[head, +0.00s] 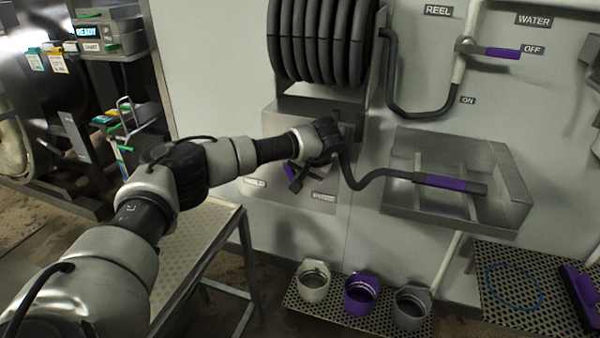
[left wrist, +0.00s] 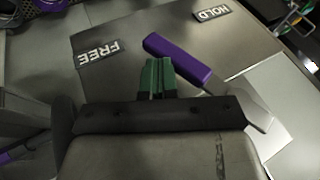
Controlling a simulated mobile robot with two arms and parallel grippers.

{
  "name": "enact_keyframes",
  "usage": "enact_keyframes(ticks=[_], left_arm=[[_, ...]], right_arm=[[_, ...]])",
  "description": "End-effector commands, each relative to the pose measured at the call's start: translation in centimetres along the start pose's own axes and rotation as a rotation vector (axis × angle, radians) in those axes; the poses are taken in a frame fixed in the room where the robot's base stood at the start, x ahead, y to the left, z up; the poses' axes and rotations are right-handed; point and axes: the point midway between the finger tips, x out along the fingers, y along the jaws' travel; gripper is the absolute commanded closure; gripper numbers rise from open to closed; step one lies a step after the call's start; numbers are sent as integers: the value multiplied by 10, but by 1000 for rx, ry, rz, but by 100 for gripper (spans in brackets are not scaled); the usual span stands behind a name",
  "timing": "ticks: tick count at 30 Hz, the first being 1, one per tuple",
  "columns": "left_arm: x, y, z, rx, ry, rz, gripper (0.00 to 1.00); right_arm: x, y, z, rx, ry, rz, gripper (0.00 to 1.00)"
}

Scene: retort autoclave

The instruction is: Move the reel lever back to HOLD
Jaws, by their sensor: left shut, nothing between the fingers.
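The reel lever has a purple handle, seen in the left wrist view (left wrist: 178,60), and partly hidden by my gripper in the head view (head: 289,172). Its handle points between the FREE label (left wrist: 100,54) and the HOLD label (left wrist: 212,14), at neither one. My left gripper (left wrist: 157,76) is shut and empty, its green fingertips close beside the handle on the FREE side. Whether they touch it I cannot tell. In the head view my left gripper (head: 297,180) is at the lever plate below the reel. My right gripper is not in view.
The hose reel (head: 320,42) hangs just above my wrist. A hose runs to a purple-gripped nozzle (head: 445,183) in a steel tray (head: 508,208) on the right. Several cups (head: 361,294) stand on a low perforated shelf. A perforated table (head: 192,245) is under my left arm.

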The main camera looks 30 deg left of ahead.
Motion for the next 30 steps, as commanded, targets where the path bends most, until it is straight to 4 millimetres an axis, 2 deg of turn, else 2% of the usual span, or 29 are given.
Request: enact_keyframes(ticks=[4,12,15,30], left_arm=[[9,-1,-2,8,-1,-18,100],[26,-13,1,84,27,-252,100],[32,-18,3,81,25,-245,100],[51,-40,6,202,68,-608,100]], right_arm=[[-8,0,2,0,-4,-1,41],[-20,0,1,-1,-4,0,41],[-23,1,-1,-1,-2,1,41],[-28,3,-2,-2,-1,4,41]])
